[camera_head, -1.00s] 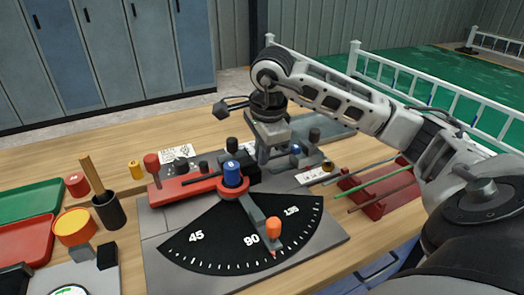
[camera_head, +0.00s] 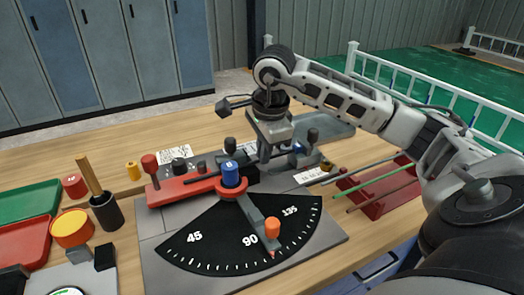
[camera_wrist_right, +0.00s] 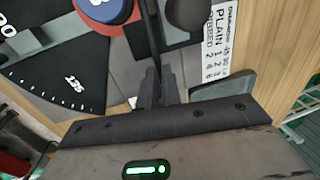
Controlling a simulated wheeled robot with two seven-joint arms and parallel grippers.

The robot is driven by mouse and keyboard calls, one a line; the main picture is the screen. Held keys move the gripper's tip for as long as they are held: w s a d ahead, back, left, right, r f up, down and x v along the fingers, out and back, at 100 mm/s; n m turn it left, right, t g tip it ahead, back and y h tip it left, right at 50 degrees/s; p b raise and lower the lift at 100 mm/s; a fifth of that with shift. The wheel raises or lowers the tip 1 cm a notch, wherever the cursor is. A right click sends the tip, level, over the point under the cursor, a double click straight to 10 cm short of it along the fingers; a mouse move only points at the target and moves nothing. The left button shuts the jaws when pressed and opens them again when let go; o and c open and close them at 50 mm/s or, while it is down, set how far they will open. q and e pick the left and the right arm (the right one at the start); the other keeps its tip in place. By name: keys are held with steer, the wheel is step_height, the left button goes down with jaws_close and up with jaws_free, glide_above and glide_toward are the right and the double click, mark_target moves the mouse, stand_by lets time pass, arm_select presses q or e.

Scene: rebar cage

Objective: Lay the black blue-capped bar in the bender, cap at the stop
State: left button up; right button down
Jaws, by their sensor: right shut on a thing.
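The bender (camera_head: 180,190) is a red and grey fixture with a blue-topped centre post (camera_head: 230,174), an orange-knobbed lever (camera_head: 272,228) and a black angle dial (camera_head: 205,240). My right gripper (camera_head: 264,158) points down over its back right part, shut on the thin dark bar, which also shows between the fingers in the right wrist view (camera_wrist_right: 155,50). A small blue spot (camera_head: 299,148) just right of the gripper looks like the bar's cap. The bar runs left past the post; whether it touches the bender or the cap meets a stop I cannot tell. My left gripper is not in view.
A red rack (camera_head: 375,198) with a green bar and dark bars stands at the right. Black knobs rise around the gripper.

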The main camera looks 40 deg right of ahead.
steer(key=shift+d, duration=0.1)
steer(key=c, duration=1.5)
jaws_free()
